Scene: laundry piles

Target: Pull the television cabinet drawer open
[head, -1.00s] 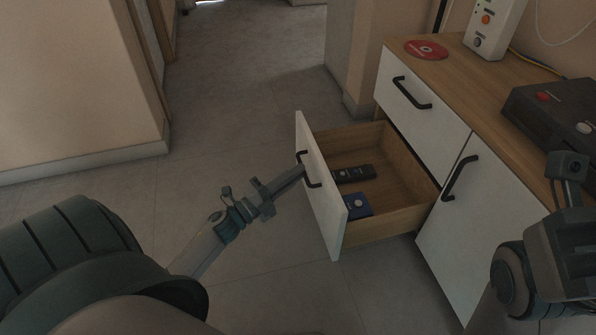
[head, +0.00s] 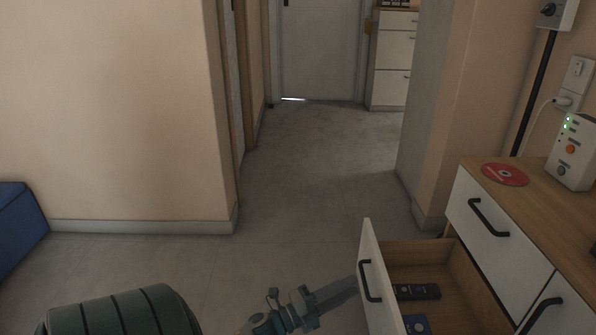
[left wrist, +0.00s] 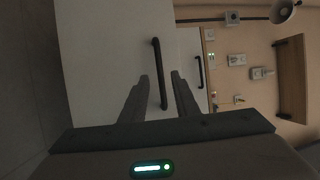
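The television cabinet (head: 540,182) stands at the right in the head view. Its lower drawer (head: 366,262) is pulled out, with a white front and wooden inside. A dark remote (head: 418,291) and a blue item (head: 416,324) lie in it. The drawer's black bar handle (head: 365,281) also shows in the left wrist view (left wrist: 158,72). My left gripper (head: 352,284) is just in front of the handle. In the left wrist view its fingers (left wrist: 160,77) are apart, with the handle between them in the picture; contact cannot be told. My right gripper is out of view.
The closed upper drawer (head: 487,215) is above the open one. A red disc (head: 505,174) and a white device (head: 575,152) are on the cabinet top. Open floor (head: 310,170) leads to a white door (head: 319,50). A blue object (head: 18,226) is at far left.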

